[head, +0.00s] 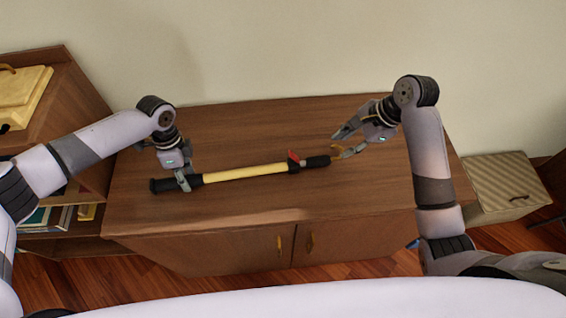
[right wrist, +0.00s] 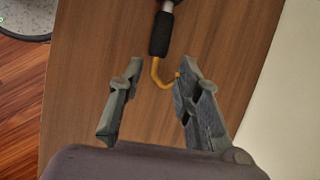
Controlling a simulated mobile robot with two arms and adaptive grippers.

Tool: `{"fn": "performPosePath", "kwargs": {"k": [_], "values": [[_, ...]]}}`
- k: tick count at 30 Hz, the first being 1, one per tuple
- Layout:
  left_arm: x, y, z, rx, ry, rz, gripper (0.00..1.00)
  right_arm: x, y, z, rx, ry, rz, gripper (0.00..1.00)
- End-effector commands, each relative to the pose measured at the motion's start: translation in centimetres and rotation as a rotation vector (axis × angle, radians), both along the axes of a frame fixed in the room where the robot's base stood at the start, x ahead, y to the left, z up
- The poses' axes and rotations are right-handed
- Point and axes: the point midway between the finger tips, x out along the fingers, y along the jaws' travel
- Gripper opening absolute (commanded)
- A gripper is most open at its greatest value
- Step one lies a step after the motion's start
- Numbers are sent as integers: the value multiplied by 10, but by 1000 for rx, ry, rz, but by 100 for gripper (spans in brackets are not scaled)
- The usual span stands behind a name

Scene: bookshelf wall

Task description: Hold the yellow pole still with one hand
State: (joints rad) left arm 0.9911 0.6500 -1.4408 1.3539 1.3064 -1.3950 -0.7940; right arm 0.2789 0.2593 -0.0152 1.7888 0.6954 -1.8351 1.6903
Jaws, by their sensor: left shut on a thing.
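The yellow pole (head: 245,173) lies across the top of a wooden cabinet, with a black grip at its left end, a red piece (head: 293,158) near its right part, and a black section ending in a yellow hook (head: 337,154). My left gripper (head: 184,181) is shut on the pole at its left end, beside the black grip. My right gripper (head: 341,144) is open at the hook end. In the right wrist view the hook (right wrist: 160,78) reaches toward the space between the open fingers, close to the right finger; whether it touches is unclear.
The cabinet top (head: 250,120) is otherwise clear. A wooden shelf with books and a yellow box (head: 22,95) stands at the left. A striped box (head: 500,185) is on the floor at the right. A plain wall is behind.

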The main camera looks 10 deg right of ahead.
Motion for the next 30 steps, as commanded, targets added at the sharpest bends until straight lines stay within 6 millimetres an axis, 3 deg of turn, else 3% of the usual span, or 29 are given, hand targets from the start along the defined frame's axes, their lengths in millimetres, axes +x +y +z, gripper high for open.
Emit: {"fn": "performPosePath", "kwargs": {"k": [18, 30], "values": [[1, 1, 0, 2, -1, 3, 0, 13, 35, -80, 0, 2, 1, 31], [1, 1, 0, 2, -1, 3, 0, 16, 40, -94, -2, -1, 0, 31]]}}
